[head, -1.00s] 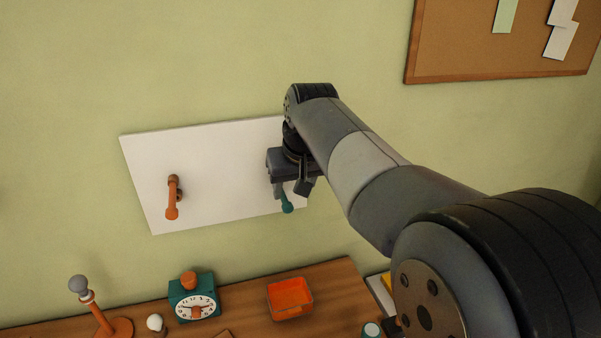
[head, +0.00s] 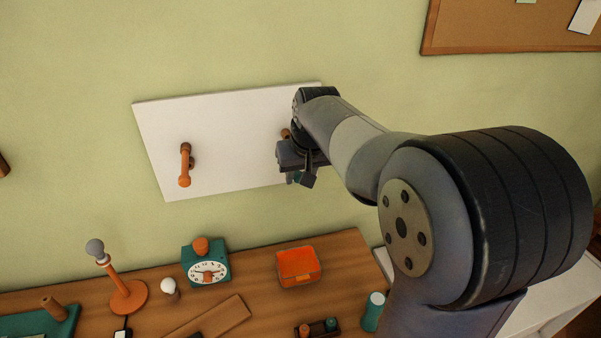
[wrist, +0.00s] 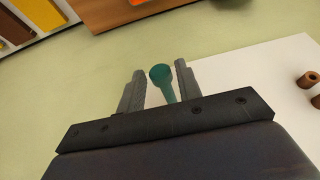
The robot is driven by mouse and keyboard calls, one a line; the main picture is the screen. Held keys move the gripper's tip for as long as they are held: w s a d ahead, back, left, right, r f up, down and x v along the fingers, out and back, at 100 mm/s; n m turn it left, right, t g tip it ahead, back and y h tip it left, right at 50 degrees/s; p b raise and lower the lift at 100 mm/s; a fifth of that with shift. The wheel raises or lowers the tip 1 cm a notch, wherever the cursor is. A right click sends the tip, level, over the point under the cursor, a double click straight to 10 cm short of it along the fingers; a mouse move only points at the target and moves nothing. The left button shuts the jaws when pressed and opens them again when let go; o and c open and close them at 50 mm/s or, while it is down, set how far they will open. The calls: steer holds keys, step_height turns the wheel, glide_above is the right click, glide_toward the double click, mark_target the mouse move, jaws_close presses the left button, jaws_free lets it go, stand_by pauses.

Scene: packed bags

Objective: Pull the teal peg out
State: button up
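The teal peg (wrist: 162,82) stands between the two fingers of my gripper (wrist: 159,80) in the wrist view, its round head near the fingertips. The fingers are closed in around it; contact is hard to see. In the head view the gripper (head: 303,172) hides most of the peg, and only a bit of teal (head: 293,177) shows. Brown holders on the white board (wrist: 250,72) sit well to the side of the peg (wrist: 310,78), with a dark opening and no peg in them. One brown holder shows beside my arm in the head view (head: 285,133).
An orange peg (head: 185,165) hangs at the left of the board.

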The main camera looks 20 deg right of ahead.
steer(key=c, duration=0.7)
steer(key=shift+o, duration=0.2)
steer(key=shift+s, duration=0.15)
steer(key=shift+s+b, duration=0.5)
steer(key=shift+s, duration=1.55)
